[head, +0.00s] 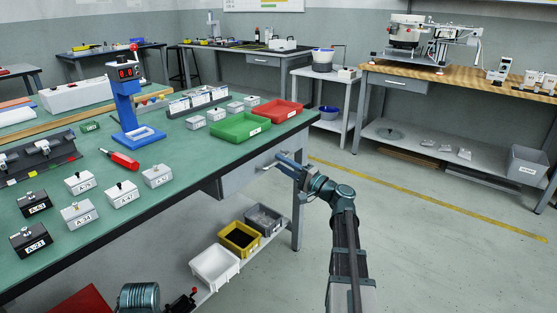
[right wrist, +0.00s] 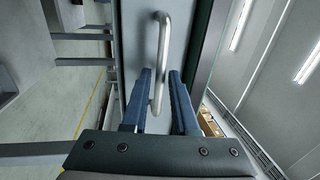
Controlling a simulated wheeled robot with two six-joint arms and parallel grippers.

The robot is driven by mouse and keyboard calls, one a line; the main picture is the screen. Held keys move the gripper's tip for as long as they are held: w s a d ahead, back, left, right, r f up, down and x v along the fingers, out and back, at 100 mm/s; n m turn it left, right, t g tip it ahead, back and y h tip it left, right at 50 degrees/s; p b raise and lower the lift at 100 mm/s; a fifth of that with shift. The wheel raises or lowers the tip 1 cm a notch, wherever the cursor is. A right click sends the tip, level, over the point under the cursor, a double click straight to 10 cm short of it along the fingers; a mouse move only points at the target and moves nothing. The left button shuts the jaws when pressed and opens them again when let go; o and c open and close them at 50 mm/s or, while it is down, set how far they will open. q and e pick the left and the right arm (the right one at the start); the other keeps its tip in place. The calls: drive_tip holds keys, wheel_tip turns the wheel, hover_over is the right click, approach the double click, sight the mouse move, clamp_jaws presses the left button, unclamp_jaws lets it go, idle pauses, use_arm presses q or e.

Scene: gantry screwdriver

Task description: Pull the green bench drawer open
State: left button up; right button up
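The green-topped bench (head: 165,200) fills the left of the head view. Its grey drawer (head: 240,177) sits under the right end of the top and looks closed. A metal bar handle (right wrist: 163,50) stands on the drawer front (right wrist: 136,32) in the right wrist view. My right gripper (head: 279,160) is at the drawer front. In the right wrist view its two fingers (right wrist: 160,74) are apart, with the lower part of the handle showing between them. I cannot tell whether either finger touches the handle.
Green (head: 240,126) and red (head: 278,111) trays lie on the bench top above the drawer. White (head: 215,266), yellow (head: 239,238) and grey (head: 264,219) bins sit on the low shelf beneath. The floor right of the bench is clear up to a wooden-topped bench (head: 460,76).

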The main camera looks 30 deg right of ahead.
drive_tip(key=shift+x, duration=0.8)
clamp_jaws()
idle(1.0)
